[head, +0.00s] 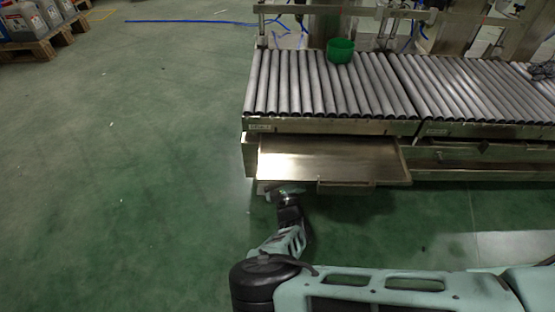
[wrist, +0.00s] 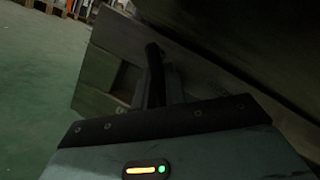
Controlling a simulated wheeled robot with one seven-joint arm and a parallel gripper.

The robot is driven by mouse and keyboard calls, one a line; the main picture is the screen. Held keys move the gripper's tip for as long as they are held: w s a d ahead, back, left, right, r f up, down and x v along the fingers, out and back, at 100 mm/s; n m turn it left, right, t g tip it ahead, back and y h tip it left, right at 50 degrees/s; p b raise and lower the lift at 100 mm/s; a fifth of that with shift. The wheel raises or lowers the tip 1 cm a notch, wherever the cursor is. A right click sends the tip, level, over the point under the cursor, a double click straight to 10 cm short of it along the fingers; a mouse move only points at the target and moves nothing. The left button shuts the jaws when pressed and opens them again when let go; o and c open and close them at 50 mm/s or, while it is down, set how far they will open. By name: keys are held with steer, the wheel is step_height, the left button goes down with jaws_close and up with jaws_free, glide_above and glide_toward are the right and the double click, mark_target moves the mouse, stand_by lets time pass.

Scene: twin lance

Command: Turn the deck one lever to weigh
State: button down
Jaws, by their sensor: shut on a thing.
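The left roller deck (head: 330,85), deck one, has a small label at its front left corner. A metal drawer or tray (head: 330,158) juts out below it. My gripper (head: 283,189) is low at the tray's front left edge, partly hidden by it. In the wrist view my gripper (wrist: 160,90) is shut on a dark, upright bar, which looks like the deck one lever (wrist: 153,60). The lever is not clear in the head view, and its setting cannot be read.
A second roller deck (head: 470,90) adjoins on the right. The green floor on the left is clear. A pallet with containers (head: 38,40) stands at the far left.

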steer(key=shift+d+r+n+y+p, duration=0.1)
steer(key=shift+n+y+p, duration=0.2)
steer(key=shift+n, duration=0.5)
steer(key=c, duration=1.4)
jaws_free()
steer(key=shift+c, duration=0.2)
